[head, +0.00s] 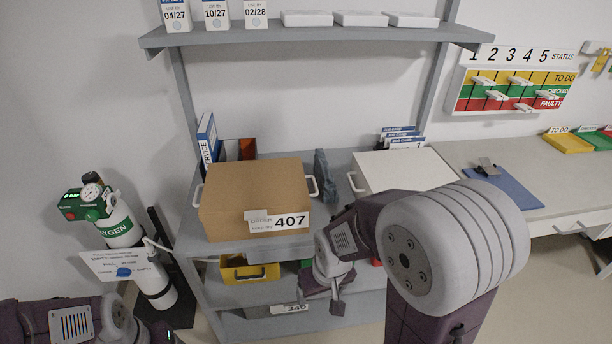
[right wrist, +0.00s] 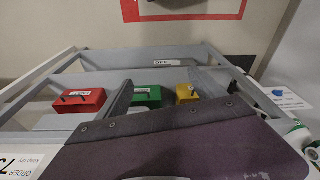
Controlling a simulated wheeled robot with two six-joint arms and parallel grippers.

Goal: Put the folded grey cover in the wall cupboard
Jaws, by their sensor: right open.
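A dark grey-blue upright thing (head: 322,176) stands on the shelf unit's top, between the cardboard box and the white box. It may be the folded grey cover, but I cannot tell for sure. I see no wall cupboard that I can make out in either view. My right gripper (head: 321,296) hangs low in front of the shelf unit, below and apart from the grey-blue thing. It is open and empty; its two fingers also show in the right wrist view (right wrist: 158,92). My left arm enters at the bottom left of the head view; its fingers do not show.
A cardboard box (head: 252,196) labelled 407 and a white box (head: 398,166) stand on the unit. A wall shelf (head: 320,37) hangs above. An oxygen cylinder (head: 122,228) stands at left. Red (right wrist: 78,101), green (right wrist: 146,96) and yellow (right wrist: 187,93) cases lie beyond my right fingers.

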